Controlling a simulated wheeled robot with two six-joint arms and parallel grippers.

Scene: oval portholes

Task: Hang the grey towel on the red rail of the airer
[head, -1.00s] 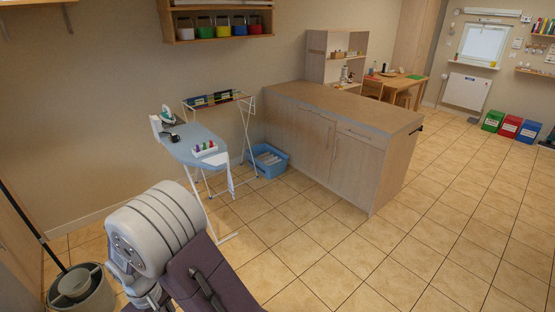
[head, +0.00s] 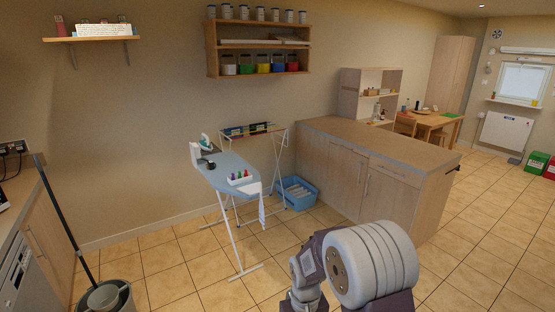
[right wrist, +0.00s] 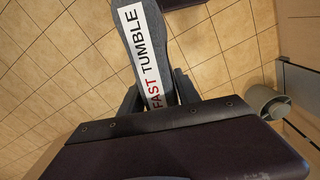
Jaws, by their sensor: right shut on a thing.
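The airer (head: 276,160) stands against the back wall in the head view, behind the ironing board. Several coloured pieces show along its top, but they are too small to tell the red rail apart. In the right wrist view, my right gripper (right wrist: 158,95) is shut on a grey cloth strip with a white "FAST TUMBLE" label, which I take to be the grey towel (right wrist: 126,40). It is held above the tiled floor, well away from the airer. Neither gripper shows in the head view; only a thick arm link of mine is there, at the bottom.
The blue ironing board (head: 222,176) with an iron (head: 206,144) stands in front of the airer. A blue basket (head: 297,193) is beside it. The wooden counter (head: 375,142) is on the right. A bucket (head: 110,297) stands front left. Floor between is clear.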

